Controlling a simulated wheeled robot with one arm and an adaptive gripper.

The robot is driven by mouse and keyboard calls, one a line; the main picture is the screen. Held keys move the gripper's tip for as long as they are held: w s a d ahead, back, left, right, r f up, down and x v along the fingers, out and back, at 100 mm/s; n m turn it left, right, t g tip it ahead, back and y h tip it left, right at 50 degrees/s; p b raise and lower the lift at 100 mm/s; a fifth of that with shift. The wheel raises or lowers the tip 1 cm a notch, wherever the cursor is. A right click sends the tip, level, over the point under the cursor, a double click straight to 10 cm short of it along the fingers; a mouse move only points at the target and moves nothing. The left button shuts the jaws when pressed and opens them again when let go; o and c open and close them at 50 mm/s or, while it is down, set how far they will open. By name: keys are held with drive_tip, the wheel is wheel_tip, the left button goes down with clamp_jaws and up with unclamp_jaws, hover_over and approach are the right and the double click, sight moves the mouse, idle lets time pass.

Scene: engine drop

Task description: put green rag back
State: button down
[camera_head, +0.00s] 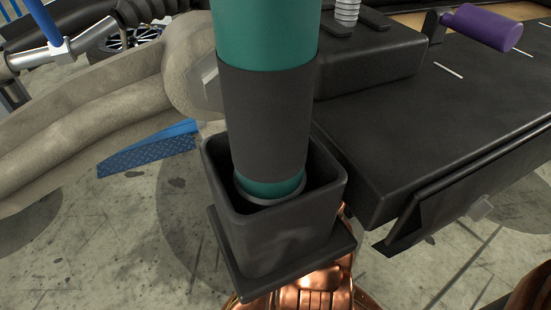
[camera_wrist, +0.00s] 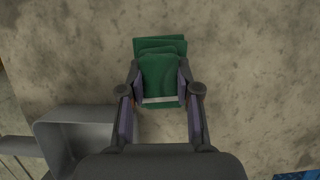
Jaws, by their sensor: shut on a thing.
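The green rag (camera_wrist: 160,68) is folded and sits between the fingers of my gripper (camera_wrist: 158,88) in the wrist view. The fingers press on it from the left and right. A pale strip crosses its near end. Bare concrete floor shows behind the rag. In the head view I cannot make out the rag or my gripper.
A grey open box (camera_wrist: 85,130) is at the lower left of the wrist view. In the head view, a green cylinder with a black sleeve (camera_head: 265,120) stands in a dark square holder (camera_head: 270,240) beside a black bench (camera_head: 440,120). A blue ramp (camera_head: 150,150) lies behind.

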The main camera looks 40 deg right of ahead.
drive_tip(key=shift+w+d+f, duration=0.1)
drive_tip(key=shift+w, duration=0.2)
drive_tip(key=shift+w+d+b, duration=0.15)
drive_tip(key=shift+w+b, duration=0.35)
drive_tip(key=shift+w, duration=0.15)
wheel_tip(320, 180, down, 2)
drive_tip(key=shift+s+f+b, duration=0.1)
drive_tip(key=shift+s+b, duration=0.05)
drive_tip(key=shift+b, duration=0.45)
drive_tip(key=shift+f, duration=0.4)
drive_tip(key=shift+f+p, duration=0.2)
drive_tip(key=shift+p, duration=0.1)
drive_tip(key=c, duration=0.8)
unclamp_jaws()
drive_tip(key=shift+f+b, duration=0.1)
drive_tip(key=shift+b, duration=0.55)
